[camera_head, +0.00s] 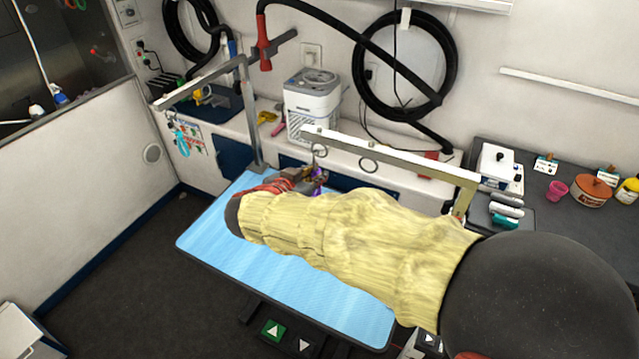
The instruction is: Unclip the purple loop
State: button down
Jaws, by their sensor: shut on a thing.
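The purple loop (318,184) shows only as a small purple patch at my gripper (319,177), above the far side of the blue grooming table (222,243). My gripper is shut on the loop. A metal ring (320,150) hangs from the right-hand grooming bar (390,158) just above my gripper. Whether the loop's clip is on this ring is too small to tell. My yellow-sleeved arm hides much of the table and the lower part of the loop.
A second ring (369,165) hangs farther right on the same bar. Another grooming post (249,115) with a bar stands at the table's left corner. A white appliance (312,103) stands on the counter behind. The table's left part is bare.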

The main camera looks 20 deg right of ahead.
jog(key=shift+s+a+b, duration=0.95)
jog(key=shift+s+a, duration=0.05)
jog(key=shift+f+b+v, duration=0.15)
jog(key=shift+b+v, duration=0.5)
jog(key=shift+v, duration=0.35)
jog(key=shift+f+b+v, duration=0.15)
jog(key=shift+b+v, duration=0.45)
jog(key=shift+v, duration=0.4)
jog(key=shift+s+a, duration=0.1)
